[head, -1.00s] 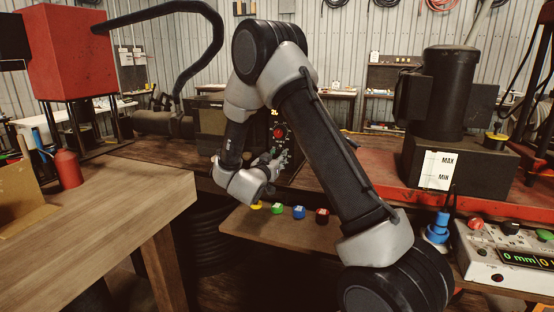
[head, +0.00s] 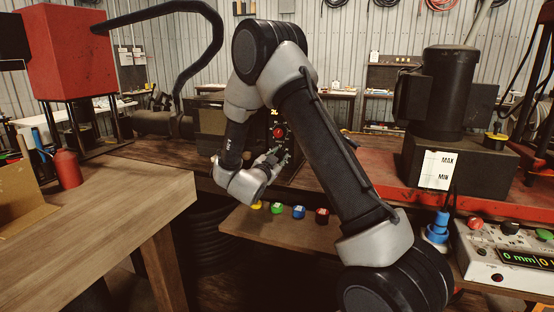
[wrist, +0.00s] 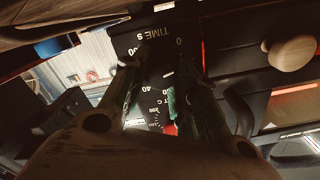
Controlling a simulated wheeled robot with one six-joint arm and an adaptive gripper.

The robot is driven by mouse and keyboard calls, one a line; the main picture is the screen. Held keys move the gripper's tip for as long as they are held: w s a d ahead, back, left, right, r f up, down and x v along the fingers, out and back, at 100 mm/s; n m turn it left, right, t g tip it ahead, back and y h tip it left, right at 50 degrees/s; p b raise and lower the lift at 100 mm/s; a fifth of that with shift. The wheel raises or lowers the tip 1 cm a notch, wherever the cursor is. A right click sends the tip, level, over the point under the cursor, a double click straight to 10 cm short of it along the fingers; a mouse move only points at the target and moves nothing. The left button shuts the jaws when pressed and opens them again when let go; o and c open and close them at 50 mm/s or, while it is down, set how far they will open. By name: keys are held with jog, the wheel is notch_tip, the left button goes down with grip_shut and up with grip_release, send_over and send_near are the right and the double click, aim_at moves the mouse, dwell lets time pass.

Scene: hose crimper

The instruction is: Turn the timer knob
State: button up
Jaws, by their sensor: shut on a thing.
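The timer dial is on a dark control panel (head: 285,165) in the middle of the head view. In the wrist view its upside-down "TIME S" label (wrist: 152,31) and white scale numbers show. My gripper (head: 277,157) is at the panel face, below a red button (head: 279,132). In the wrist view my gripper (wrist: 163,60) has its two fingers on either side of the dial, shut on the dark timer knob (wrist: 161,66). The knob is hard to make out between the fingers, and its pointer cannot be read. A second scale, for temperature, shows beside the fingers.
Yellow, green, blue (head: 299,212) and red pieces lie on a low wooden shelf (head: 270,232) under the panel. A wooden table (head: 100,205) stands at left. A black motor unit (head: 450,95) and a meter box (head: 510,255) stand at right.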

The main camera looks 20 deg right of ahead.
jog(key=m, duration=0.6)
jog(key=shift+f, duration=0.1)
jog(key=m, duration=0.5)
jog(key=shift+s+f+m, duration=0.1)
jog(key=shift+m, duration=0.3)
jog(key=shift+d, duration=0.1)
jog(key=o, duration=1)
jog(key=v, duration=1.2)
